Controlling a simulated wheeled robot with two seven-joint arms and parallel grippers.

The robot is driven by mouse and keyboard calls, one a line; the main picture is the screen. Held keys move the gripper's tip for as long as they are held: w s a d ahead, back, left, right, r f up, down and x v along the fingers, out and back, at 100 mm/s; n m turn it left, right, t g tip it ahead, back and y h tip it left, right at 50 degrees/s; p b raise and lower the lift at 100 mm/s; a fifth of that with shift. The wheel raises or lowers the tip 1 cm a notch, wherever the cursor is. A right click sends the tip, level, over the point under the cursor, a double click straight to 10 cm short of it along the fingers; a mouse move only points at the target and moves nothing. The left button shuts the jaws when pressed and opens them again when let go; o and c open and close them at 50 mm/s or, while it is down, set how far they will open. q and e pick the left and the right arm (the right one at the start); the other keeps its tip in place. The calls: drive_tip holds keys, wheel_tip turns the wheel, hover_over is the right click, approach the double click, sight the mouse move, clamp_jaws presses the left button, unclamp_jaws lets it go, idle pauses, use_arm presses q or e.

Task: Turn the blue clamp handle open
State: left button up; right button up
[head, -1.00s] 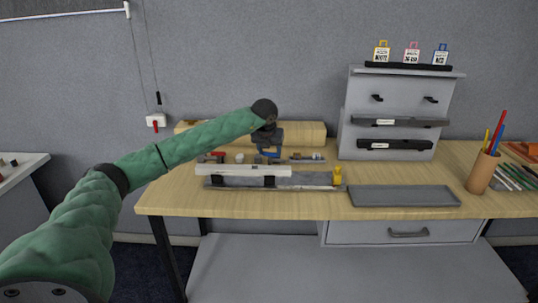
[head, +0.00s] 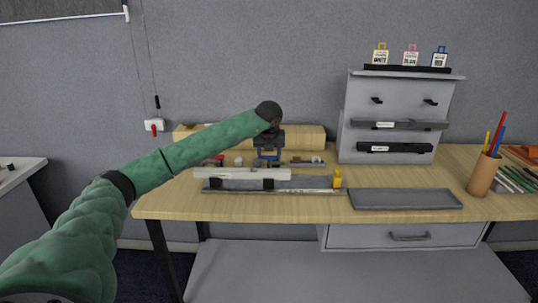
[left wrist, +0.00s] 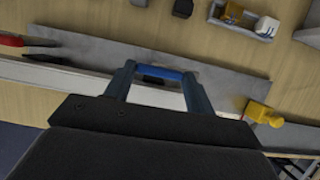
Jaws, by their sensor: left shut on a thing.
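My left gripper (head: 268,155) is above the back edge of the clamp fixture on the table, with its fingers pointing down. In the left wrist view my gripper (left wrist: 158,73) has its two fingers at the ends of a short blue bar, the blue clamp handle (left wrist: 158,72), and is shut on it. The handle lies crosswise between the fingertips, over the grey plate (left wrist: 215,88). A long white bar (head: 242,174) lies along the fixture in front of the gripper. A yellow part (head: 337,178) stands at the fixture's right end. My right gripper is not in view.
A grey tray (head: 405,199) lies to the right of the fixture. A grey rack (head: 395,105) stands behind it. A pen cup (head: 482,174) stands at the right. A wooden block (head: 305,137) and small parts lie behind the fixture.

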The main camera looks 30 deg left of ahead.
use_arm(q)
drive_tip(key=shift+r, duration=0.1)
drive_tip(key=o, duration=1)
drive_tip(key=shift+s+d+r, duration=0.1)
drive_tip(key=shift+s+r, duration=0.05)
drive_tip(key=shift+r, duration=0.3)
drive_tip(key=b+v, duration=0.2)
drive_tip(key=v, duration=0.4)
drive_tip(key=shift+s+d+r, duration=0.1)
drive_tip(key=shift+s+r, duration=0.05)
drive_tip(key=shift+r, duration=0.15)
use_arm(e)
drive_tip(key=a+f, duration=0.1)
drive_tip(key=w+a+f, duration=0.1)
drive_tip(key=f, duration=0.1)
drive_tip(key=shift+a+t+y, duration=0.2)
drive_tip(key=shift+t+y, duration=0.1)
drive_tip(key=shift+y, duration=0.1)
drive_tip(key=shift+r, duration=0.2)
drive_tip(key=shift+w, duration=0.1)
